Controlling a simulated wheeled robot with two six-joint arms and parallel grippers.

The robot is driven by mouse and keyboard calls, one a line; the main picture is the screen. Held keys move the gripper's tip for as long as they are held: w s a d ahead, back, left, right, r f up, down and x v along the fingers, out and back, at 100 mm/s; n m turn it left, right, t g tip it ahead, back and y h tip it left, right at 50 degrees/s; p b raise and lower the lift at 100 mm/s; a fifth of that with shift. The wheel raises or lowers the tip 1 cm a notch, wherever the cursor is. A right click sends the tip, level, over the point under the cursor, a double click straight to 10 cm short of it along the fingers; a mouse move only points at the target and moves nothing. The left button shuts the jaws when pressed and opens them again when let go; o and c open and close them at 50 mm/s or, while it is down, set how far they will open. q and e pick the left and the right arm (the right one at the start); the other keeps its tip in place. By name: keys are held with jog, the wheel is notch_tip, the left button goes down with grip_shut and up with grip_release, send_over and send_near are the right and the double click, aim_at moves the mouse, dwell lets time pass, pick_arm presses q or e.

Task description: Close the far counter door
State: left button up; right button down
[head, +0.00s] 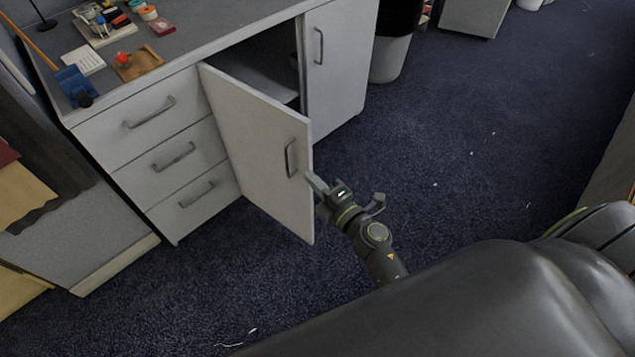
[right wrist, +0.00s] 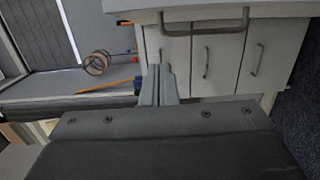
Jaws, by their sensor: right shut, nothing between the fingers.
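The grey-white counter (head: 175,68) has one door (head: 255,140) standing open, swung out from its left side beside the drawers. Its bar handle (head: 291,158) is near the free edge. A second door (head: 338,70), farther right, looks shut. My right gripper (head: 316,183) is shut and empty, at the free edge of the open door just below and right of the handle. I cannot tell if it touches. In the right wrist view the shut fingers (right wrist: 158,84) point toward the counter, with a handled white panel (right wrist: 275,10) close above. My left gripper is not in view.
Several drawers (head: 172,155) are shut left of the open door. Small items and a blue brush (head: 75,85) lie on the countertop. The blue carpet (head: 480,150) to the right is mostly clear.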

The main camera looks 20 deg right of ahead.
aim_at(294, 139)
jog(key=w, duration=0.5)
jog(key=w+d+b, duration=0.1)
jog(key=w, duration=0.2)
jog(key=shift+w, duration=0.15)
jog(key=shift+w+d, duration=0.2)
jog(key=shift+d, duration=0.1)
jog(key=shift+w+d, duration=0.1)
jog(key=shift+d, duration=0.05)
